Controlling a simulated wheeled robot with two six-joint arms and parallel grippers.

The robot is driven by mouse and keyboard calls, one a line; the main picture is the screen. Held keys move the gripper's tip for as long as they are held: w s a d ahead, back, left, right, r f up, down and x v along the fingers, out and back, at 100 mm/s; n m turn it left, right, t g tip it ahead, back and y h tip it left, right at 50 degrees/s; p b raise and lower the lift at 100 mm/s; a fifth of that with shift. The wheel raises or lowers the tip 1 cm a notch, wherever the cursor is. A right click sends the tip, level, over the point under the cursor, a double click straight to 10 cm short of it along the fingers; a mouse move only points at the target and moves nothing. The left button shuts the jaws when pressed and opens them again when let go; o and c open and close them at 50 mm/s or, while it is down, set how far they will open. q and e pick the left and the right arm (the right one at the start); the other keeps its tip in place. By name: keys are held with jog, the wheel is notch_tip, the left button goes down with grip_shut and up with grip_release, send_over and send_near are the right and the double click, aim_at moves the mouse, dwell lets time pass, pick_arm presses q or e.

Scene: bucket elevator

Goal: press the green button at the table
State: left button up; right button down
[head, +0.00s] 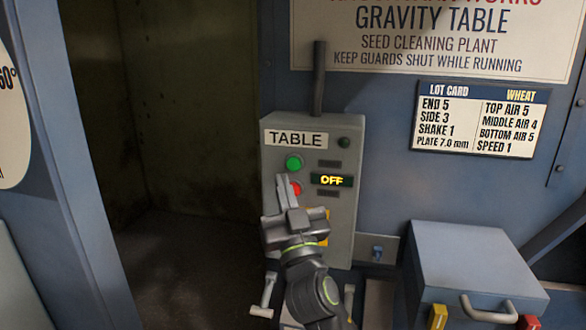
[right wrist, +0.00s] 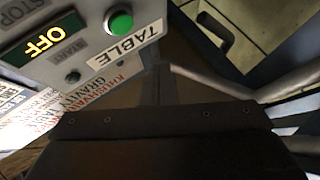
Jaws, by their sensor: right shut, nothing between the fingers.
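The green button (head: 293,163) is on the upper left of a grey control box under a "TABLE" label (head: 295,139). The green button also shows at the top of the right wrist view (right wrist: 120,22). A red button (head: 295,189) sits below it, partly hidden by my right gripper. The display (head: 332,180) reads "OFF". My right gripper (head: 282,183) is shut and empty, with its tips pointing up just below the green button in the head view. I cannot tell its distance from the panel. My left gripper is not in view.
A dark open recess (head: 190,130) lies left of the control box (head: 345,225). A dark upright bar (head: 319,80) rises above the box. A lot card (head: 478,120) is on the blue wall at right. A blue-grey case with a handle (head: 470,265) stands at lower right.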

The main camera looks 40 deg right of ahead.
aim_at(294, 164)
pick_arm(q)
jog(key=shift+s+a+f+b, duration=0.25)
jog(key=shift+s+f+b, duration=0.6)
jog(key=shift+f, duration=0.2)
pick_arm(e)
jog(key=w+d, duration=0.3)
jog(key=d, duration=0.1)
jog(key=shift+w, duration=0.2)
pick_arm(q)
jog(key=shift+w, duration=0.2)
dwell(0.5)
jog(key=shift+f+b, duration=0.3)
jog(key=shift+b, duration=0.05)
pick_arm(e)
jog(key=shift+w+d, duration=0.25)
jog(key=shift+d, duration=0.05)
